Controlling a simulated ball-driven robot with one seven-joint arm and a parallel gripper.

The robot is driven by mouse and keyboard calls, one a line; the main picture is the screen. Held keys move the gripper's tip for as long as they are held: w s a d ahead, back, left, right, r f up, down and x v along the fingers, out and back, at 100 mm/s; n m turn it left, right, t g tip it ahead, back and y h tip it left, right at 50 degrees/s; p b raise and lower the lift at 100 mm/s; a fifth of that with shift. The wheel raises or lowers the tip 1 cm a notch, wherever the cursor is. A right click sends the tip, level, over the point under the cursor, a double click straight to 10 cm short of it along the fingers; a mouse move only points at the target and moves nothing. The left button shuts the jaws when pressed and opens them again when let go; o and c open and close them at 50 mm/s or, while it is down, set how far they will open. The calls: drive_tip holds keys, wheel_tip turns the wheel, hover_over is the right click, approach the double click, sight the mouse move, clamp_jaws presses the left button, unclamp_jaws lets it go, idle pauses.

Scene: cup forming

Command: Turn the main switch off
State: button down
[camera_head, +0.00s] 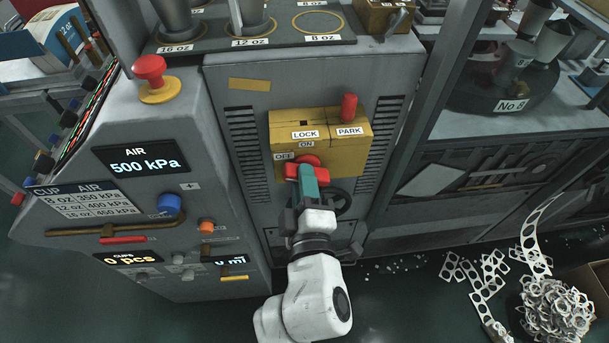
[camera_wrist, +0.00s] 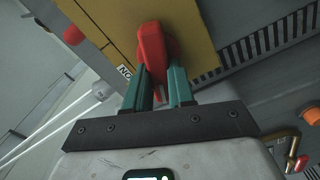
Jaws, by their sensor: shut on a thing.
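The main switch is a red handle (camera_head: 309,160) at the lower part of the yellow box (camera_head: 345,165). An "ON" label is just above it and an "OFF" label is to its upper left. My gripper (camera_head: 307,180) is in front of the switch, and its teal fingers cover part of it. In the wrist view, the red handle (camera_wrist: 151,45) runs down between the two teal fingertips of my gripper (camera_wrist: 158,88). The fingers are shut on it from both sides. The head view does not clearly show which way the handle points.
A red peg (camera_head: 349,110) stands at "PARK" on the yellow box. A red mushroom button (camera_head: 150,68) is on the air panel (camera_head: 145,160) to the left, which reads 500 kPa. Vent slots flank the box. Scrap rings (camera_head: 555,308) lie at lower right.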

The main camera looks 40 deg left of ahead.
drive_tip(key=shift+n+p, duration=0.6)
drive_tip(key=shift+n, duration=1.6)
drive_tip(key=c, duration=1.2)
unclamp_jaws()
drive_tip(key=shift+o, duration=1.2)
drive_tip(key=shift+a+f, duration=0.15)
drive_tip(key=shift+f, duration=0.05)
drive_tip(key=p+v, duration=0.1)
drive_tip(key=v, duration=1)
drive_tip(key=shift+w, duration=0.1)
